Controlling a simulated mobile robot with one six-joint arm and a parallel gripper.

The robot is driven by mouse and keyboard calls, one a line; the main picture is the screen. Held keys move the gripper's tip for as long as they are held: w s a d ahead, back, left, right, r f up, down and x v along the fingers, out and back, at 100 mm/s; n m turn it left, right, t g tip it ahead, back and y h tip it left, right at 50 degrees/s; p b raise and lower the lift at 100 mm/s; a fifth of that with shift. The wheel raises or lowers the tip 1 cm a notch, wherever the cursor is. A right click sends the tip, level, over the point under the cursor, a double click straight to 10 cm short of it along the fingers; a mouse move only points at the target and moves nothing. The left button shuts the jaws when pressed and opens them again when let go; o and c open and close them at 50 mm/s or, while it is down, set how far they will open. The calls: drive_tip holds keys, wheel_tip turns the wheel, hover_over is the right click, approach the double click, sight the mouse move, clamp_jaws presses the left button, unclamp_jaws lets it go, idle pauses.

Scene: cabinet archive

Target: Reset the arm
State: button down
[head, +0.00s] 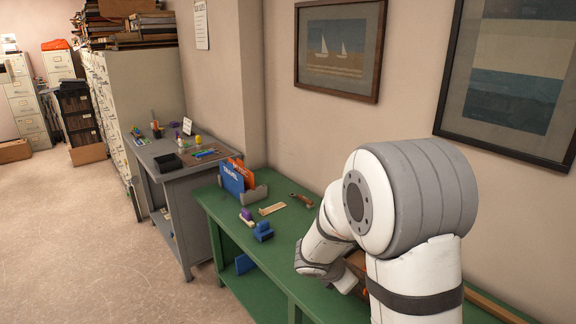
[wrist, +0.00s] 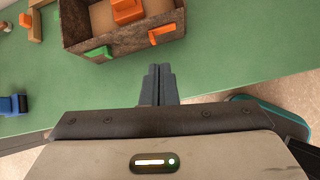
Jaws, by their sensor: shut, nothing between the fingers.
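My gripper (wrist: 158,84) is shut and empty in the wrist view. Its fingertips are together just in front of the near wall of a brown box (wrist: 84,50). I cannot tell whether they touch it. In the head view my white and grey arm (head: 410,190) is bent over the right part of the green table (head: 285,245). The gripper itself is hidden there behind the arm.
A blue tape dispenser (head: 263,232), a purple-topped item (head: 246,216), a wooden piece (head: 272,209) and a file holder (head: 243,185) with blue and orange folders stand on the table. A grey desk (head: 175,160) is further left. The wall with framed pictures (head: 338,45) is behind. Open floor (head: 80,240) lies left.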

drive_tip(key=s+a+r+m+y, duration=0.1)
drive_tip(key=s+r+m+y, duration=0.1)
drive_tip(key=s+r+m, duration=0.2)
drive_tip(key=s+a+r+m+g+y, duration=0.1)
drive_tip(key=s+r+m, duration=0.4)
drive_tip(key=s+m, duration=0.6)
drive_tip(key=s+a+r+m+y, duration=0.2)
drive_tip(key=s+r+m+y, duration=0.2)
drive_tip(key=s+m, duration=0.4)
drive_tip(key=shift+s+r+g, duration=0.2)
drive_tip(key=shift+s+g, duration=0.1)
drive_tip(key=shift+s, duration=0.05)
